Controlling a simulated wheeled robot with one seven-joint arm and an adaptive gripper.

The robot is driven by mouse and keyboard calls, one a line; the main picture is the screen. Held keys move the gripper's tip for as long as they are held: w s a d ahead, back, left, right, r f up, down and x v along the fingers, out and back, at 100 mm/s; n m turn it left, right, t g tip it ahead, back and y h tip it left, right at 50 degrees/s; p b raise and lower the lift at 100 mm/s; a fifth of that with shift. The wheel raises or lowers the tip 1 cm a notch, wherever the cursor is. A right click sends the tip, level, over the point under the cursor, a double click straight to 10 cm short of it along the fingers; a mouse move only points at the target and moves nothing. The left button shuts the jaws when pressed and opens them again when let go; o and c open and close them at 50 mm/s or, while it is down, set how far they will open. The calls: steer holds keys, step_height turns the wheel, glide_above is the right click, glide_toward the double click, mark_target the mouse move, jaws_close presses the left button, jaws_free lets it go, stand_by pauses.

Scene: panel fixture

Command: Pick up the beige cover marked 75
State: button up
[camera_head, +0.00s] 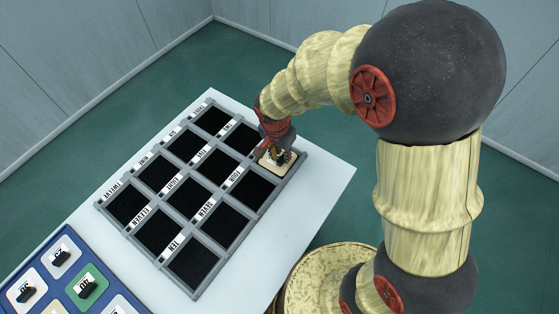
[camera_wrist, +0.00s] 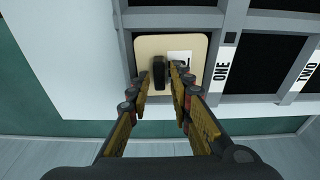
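A beige cover (camera_wrist: 150,46) with a black upright handle (camera_wrist: 158,72) sits in the panel compartment beside the label ONE. Its white label is partly hidden by a finger, so I cannot read the full number. In the head view the cover (camera_head: 269,165) is at the right corner of the grid, mostly under my gripper (camera_head: 276,154). In the wrist view my gripper (camera_wrist: 159,76) is open, one finger on each side of the handle. A small gap shows left of the handle; contact on the right cannot be told.
The grey grid fixture (camera_head: 223,260) has several empty black compartments with word labels and stands on a white table (camera_head: 325,178). A blue tray (camera_head: 44,257) at lower left holds covers, including a white one (camera_head: 61,251) and a green one (camera_head: 98,276). Its walls are close to the grid.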

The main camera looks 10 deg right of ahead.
steer(key=shift+w+f, duration=0.1)
steer(key=shift+f, duration=0.7)
steer(key=shift+c, duration=0.6)
steer(key=c, duration=0.4)
jaws_close()
